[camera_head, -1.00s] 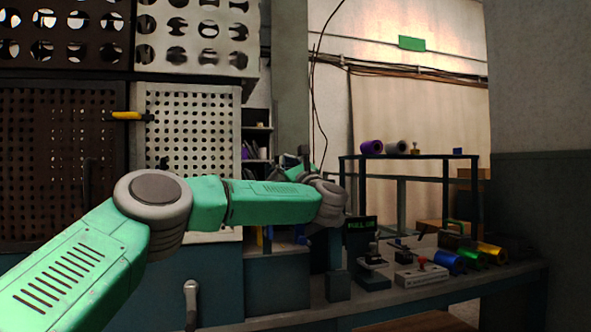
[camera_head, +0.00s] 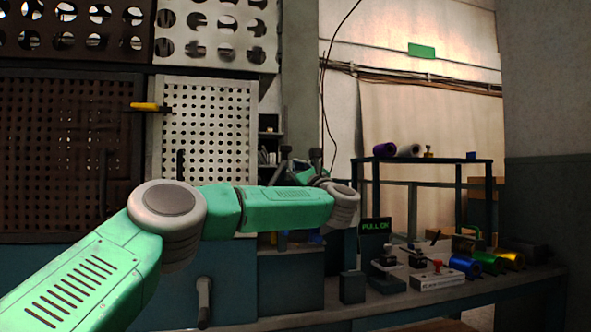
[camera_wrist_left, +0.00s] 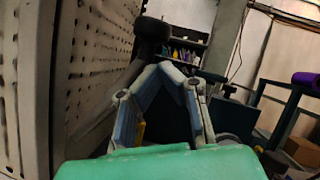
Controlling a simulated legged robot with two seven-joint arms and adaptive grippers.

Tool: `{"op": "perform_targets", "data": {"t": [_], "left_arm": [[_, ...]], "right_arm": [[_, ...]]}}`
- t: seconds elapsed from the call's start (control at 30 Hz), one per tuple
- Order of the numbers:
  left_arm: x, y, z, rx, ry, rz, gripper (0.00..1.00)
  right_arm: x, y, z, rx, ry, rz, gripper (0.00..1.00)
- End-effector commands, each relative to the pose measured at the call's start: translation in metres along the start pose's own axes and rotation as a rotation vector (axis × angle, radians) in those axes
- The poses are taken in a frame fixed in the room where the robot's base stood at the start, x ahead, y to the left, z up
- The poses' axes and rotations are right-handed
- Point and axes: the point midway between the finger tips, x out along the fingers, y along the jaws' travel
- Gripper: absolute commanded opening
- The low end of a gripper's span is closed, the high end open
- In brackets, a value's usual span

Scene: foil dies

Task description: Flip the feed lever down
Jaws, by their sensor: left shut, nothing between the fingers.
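A lever with a yellow grip (camera_head: 147,106) sticks out sideways in front of the perforated panels at the left. A grey handle (camera_head: 203,300) hangs down on the dark teal cabinet below. I cannot tell which of these is the feed lever. My left gripper (camera_head: 301,158) is at the far end of my green arm, right of the pale perforated panel and well apart from both handles. In the left wrist view its fingers (camera_wrist_left: 170,70) come together at the tips with nothing between them. My right gripper is out of view.
A bench (camera_head: 440,294) at the right bears a sign (camera_head: 376,226), small tools, a box with a red knob (camera_head: 437,272) and coloured rolls (camera_head: 465,265). A raised dark rack (camera_head: 430,160) stands behind. The pale perforated panel (camera_head: 210,130) borders my arm at the left.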

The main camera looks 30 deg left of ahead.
Motion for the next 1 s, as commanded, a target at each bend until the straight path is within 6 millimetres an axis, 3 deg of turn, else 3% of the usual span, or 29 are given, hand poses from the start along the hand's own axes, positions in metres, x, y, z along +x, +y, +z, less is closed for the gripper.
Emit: {"op": "perform_targets", "data": {"t": [0.07,0.3,0.5,0.7,1.0], "left_arm": [[-0.012,0.005,-0.015,0.002,-0.001,0.0,0.0],[-0.066,-0.003,-0.006,0.0,0.003,-0.004,0.0],[-0.094,-0.003,-0.009,0.0,0.003,-0.001,0.0],[-0.106,-0.005,-0.007,0.0,0.0,-0.002,0.0],[-0.107,-0.005,-0.008,0.0,0.0,-0.001,0.0]], "right_arm": [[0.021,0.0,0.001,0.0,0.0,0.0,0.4],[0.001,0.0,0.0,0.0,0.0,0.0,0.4],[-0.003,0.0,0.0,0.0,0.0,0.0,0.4],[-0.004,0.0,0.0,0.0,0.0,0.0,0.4],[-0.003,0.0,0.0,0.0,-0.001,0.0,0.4]]}}
